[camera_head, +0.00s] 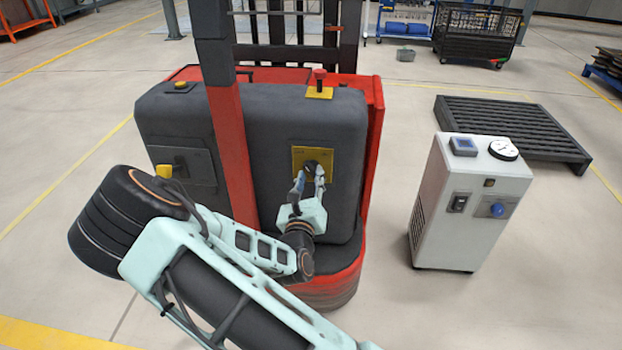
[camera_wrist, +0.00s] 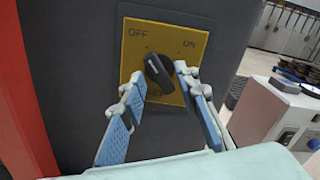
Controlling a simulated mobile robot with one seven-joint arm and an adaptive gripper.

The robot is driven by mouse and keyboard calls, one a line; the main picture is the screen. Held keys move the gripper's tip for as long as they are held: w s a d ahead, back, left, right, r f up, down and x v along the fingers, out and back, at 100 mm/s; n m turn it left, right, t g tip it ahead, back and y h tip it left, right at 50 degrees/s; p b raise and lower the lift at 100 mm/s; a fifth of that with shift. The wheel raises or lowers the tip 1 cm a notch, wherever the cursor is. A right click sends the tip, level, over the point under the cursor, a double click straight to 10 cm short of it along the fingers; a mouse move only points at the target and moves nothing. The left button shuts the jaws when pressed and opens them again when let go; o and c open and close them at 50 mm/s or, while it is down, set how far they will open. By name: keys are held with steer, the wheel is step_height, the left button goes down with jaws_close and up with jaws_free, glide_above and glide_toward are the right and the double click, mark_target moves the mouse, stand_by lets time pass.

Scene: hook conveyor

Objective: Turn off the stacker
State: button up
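The stacker (camera_head: 260,120) is a red and dark grey machine in front of me. On its grey panel is a yellow plate (camera_head: 299,155) with a black rotary knob (camera_head: 312,168). In the wrist view the plate (camera_wrist: 190,42) reads OFF at upper left and ON at upper right. The knob (camera_wrist: 157,70) has a ridge slanting from upper left to lower right, its pale mark toward the OFF side. My gripper (camera_wrist: 160,78) is open, one finger on each side of the knob. Contact cannot be told. In the head view my gripper (camera_head: 309,180) is at the plate.
A red-topped switch on a yellow base (camera_head: 320,93) stands atop the stacker. A white cabinet (camera_head: 465,205) stands to the right, before a dark pallet (camera_head: 515,130). Floor between stacker and cabinet is clear.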

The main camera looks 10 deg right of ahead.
steer(key=shift+w+d, duration=0.25)
steer(key=shift+w, duration=0.4)
jaws_close()
steer(key=n+p, duration=0.1)
steer(key=p, duration=0.2)
steer(key=shift+r, duration=0.3)
steer(key=shift+n+p, duration=0.7)
steer(key=shift+p, duration=0.2)
steer(key=shift+f+n+p, duration=0.3)
steer(key=shift+n+p, duration=0.05)
steer(key=shift+n, duration=0.05)
